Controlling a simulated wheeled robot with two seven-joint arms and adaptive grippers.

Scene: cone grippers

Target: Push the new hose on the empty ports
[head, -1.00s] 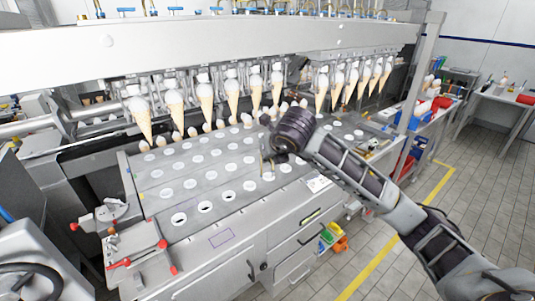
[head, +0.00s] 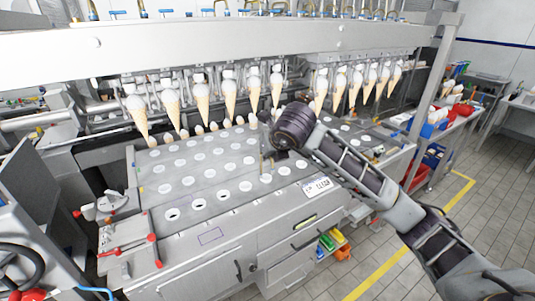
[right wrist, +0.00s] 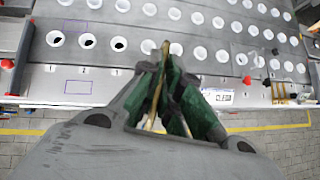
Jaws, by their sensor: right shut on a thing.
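My right gripper (head: 268,150) is over the grey plate (head: 150,229) of the machine, seen mostly from behind in the head view. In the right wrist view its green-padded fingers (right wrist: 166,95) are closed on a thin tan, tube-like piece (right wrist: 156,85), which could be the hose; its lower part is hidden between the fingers. Three dark open holes (head: 198,204) show in the plate's front row, left of the gripper; they also show in the right wrist view (right wrist: 87,40). The other visible holes look white. My left gripper is not in view.
Ice cream cones (head: 202,100) hang in a row under the white beam (head: 250,45), behind the plate. Red-knobbed clamps (head: 130,247) stand at the plate's left front. A white label (head: 317,186) is on the front edge. Grey floor (head: 480,220) is free at right.

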